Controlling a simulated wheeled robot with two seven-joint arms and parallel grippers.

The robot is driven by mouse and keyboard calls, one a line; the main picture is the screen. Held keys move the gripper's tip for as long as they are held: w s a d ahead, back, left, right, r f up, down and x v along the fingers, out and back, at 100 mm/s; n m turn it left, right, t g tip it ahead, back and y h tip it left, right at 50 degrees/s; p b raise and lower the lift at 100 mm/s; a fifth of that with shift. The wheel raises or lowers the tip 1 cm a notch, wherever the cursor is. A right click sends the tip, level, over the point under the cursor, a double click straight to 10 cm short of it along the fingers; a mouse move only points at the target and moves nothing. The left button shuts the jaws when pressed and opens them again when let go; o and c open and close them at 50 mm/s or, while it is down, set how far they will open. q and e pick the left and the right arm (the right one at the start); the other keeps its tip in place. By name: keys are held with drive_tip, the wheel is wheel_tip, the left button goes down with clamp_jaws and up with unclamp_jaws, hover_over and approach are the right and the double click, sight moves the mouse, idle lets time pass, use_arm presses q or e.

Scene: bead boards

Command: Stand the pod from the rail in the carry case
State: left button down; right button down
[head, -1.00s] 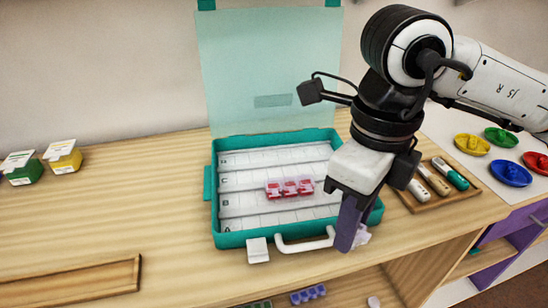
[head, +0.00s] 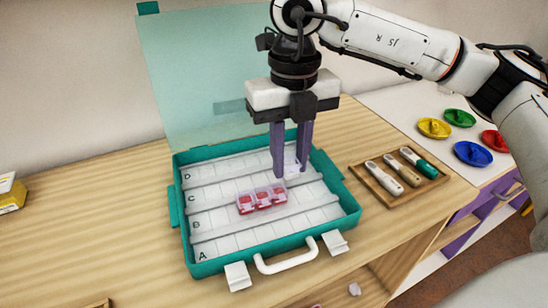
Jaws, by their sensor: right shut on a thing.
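The carry case (head: 177,225) is open on the table, teal-rimmed, with its clear lid raised behind and white stepped rows marked A to D. A block of red-filled clear pods (head: 262,200) stands in a middle row. My right gripper (head: 292,172) points down over the right part of the case, near rows C and D. It is shut on a small pale, clear pod (head: 291,165), partly hidden by the fingers. I cannot tell whether this pod touches the case floor. My left gripper is not in view. No rail can be made out.
A wooden tray (head: 420,185) with several pen-like tools lies right of the case. Colored dishes (head: 472,153) stand on a white surface further right. The case handle (head: 288,262) faces front.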

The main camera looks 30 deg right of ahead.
drive_tip(key=w, duration=0.2)
drive_tip(key=w+f, duration=0.1)
drive_tip(key=w, duration=0.1)
drive_tip(key=w+d+p, duration=0.1)
drive_tip(key=w, duration=0.1)
drive_tip(key=shift+w+f, duration=0.35)
drive_tip(key=shift+w, duration=0.05)
wheel_tip(320, 180, down, 4)
drive_tip(key=shift+f, duration=0.2)
drive_tip(key=shift+w+f+p, duration=0.2)
drive_tip(key=shift+f+p, duration=0.25)
drive_tip(key=shift+f, duration=0.1)
drive_tip(key=shift+f, duration=0.15)
drive_tip(key=c, duration=1.5)
unclamp_jaws()
drive_tip(key=shift+o, duration=0.2)
